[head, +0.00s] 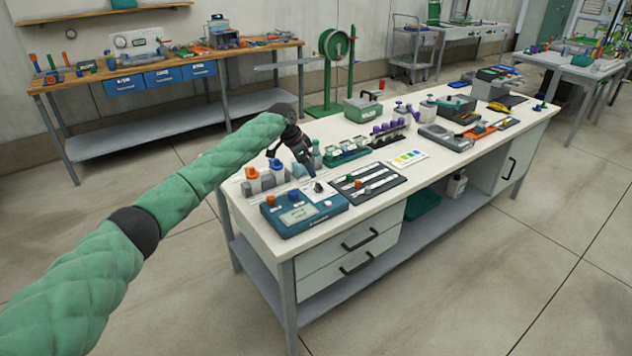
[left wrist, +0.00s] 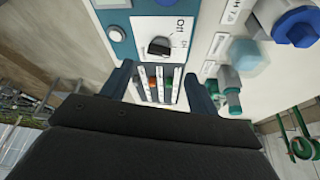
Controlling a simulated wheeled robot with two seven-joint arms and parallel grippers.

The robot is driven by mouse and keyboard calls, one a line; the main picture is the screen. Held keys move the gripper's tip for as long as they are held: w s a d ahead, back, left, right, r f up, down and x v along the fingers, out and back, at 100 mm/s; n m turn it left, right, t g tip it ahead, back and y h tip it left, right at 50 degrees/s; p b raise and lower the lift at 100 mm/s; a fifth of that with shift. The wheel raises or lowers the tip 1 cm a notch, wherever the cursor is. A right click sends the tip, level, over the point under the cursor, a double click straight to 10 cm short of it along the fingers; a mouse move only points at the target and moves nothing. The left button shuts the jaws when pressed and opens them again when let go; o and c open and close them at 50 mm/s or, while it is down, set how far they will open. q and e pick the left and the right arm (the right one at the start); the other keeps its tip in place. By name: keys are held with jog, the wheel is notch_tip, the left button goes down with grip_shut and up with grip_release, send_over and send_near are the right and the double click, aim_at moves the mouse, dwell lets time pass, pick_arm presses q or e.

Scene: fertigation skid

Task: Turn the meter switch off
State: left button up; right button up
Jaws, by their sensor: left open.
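The meter (head: 302,216) is a blue box with a light display panel, at the near left end of the white bench. Its switch (head: 319,187) is a black knob at the meter's far right corner. In the left wrist view the switch (left wrist: 159,46) sits on a white plate marked "Off" and "On"; I cannot tell for sure which mark it points to. My left gripper (head: 306,166) is above and just behind the knob, pointing down. In the left wrist view the left gripper (left wrist: 160,76) is open, with nothing between its fingers and the knob apart from them. My right gripper is not in view.
Bottles with orange and blue caps (head: 252,173) stand left of the gripper. A dark tray with strips (head: 362,184) lies right of the meter. A green vial rack (head: 346,152) stands behind. A colour chart (head: 408,159) lies farther right. The air above the meter is clear.

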aim_at(318, 184)
pick_arm(q)
jog(key=x, duration=0.3)
jog(key=shift+d+r+p, duration=0.1)
jog(key=shift+d+p, duration=0.15)
jog(key=shift+p, duration=0.15)
jog(key=shift+p+x, duration=0.5)
jog(key=shift+x, duration=1.95)
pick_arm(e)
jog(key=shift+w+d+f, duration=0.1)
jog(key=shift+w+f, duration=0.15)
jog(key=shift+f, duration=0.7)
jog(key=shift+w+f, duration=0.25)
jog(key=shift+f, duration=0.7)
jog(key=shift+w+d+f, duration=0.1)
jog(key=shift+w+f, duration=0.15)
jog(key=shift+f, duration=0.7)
pick_arm(q)
jog(key=shift+a, duration=0.15)
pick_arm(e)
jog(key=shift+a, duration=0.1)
pick_arm(q)
jog(key=c, duration=1)
